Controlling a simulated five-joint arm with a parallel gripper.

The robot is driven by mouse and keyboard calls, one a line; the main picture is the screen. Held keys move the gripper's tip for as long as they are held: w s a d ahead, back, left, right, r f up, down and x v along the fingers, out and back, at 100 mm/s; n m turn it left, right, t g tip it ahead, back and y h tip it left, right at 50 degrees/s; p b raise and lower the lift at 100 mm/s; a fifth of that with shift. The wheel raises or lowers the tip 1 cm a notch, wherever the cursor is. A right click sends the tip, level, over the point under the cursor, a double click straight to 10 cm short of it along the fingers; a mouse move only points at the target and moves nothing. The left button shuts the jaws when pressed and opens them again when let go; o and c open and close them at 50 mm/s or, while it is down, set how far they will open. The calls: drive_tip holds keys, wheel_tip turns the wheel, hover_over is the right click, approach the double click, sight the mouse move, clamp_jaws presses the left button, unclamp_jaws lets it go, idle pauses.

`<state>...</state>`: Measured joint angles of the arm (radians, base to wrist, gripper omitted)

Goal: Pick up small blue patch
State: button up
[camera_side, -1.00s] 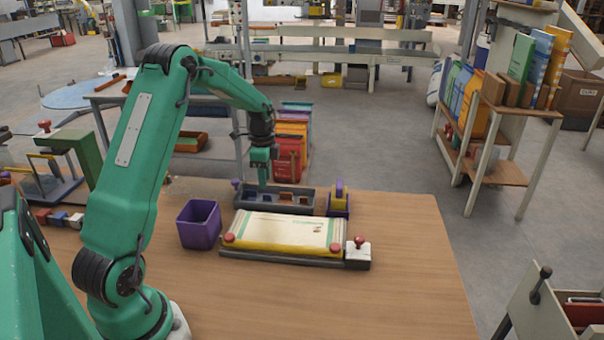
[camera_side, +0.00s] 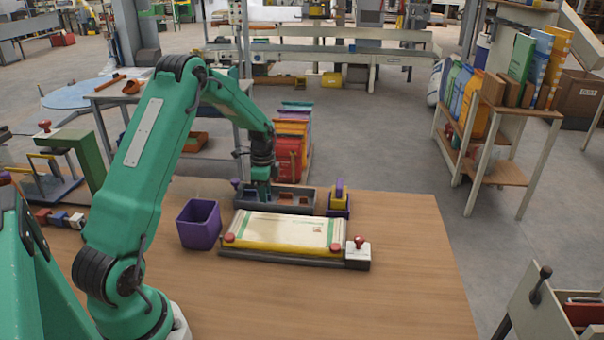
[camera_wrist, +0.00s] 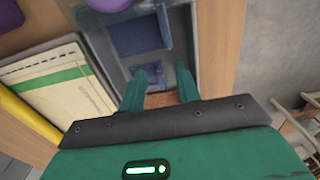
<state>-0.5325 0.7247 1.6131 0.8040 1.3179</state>
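A grey compartment tray (camera_side: 300,209) stands at the back of the wooden table. My gripper (camera_side: 262,204) points down into its left part in the side view, its tips reaching the compartments. In the wrist view my gripper (camera_wrist: 160,72) is open, with its two green fingers apart. A small blue patch (camera_wrist: 153,70) lies in the tray (camera_wrist: 183,30) between the fingertips. I cannot tell whether either finger touches it. A larger blue patch (camera_wrist: 136,37) lies in the neighbouring compartment, and a brown piece (camera_wrist: 160,100) shows between the fingers. The gripper hides part of the tray.
A purple bin (camera_side: 198,226) stands left of the tray. A cream sack (camera_side: 285,229) lies flat in front of it, with a red-knobbed white block (camera_side: 357,255) at its right. A purple and yellow holder (camera_side: 338,200) stands right of the tray. The table's front right is clear.

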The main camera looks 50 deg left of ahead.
idle(0.3)
clamp_jaws()
drive_tip(key=shift+r, duration=0.15)
drive_tip(key=shift+r, duration=0.55)
drive_tip(key=r, duration=0.3)
drive_tip(key=shift+d+r, duration=0.15)
drive_tip(key=shift+d, duration=0.15)
drive_tip(key=d+r, duration=0.6)
drive_tip(key=d, duration=0.5)
drive_tip(key=shift+r, duration=0.2)
drive_tip(key=shift+d, duration=0.1)
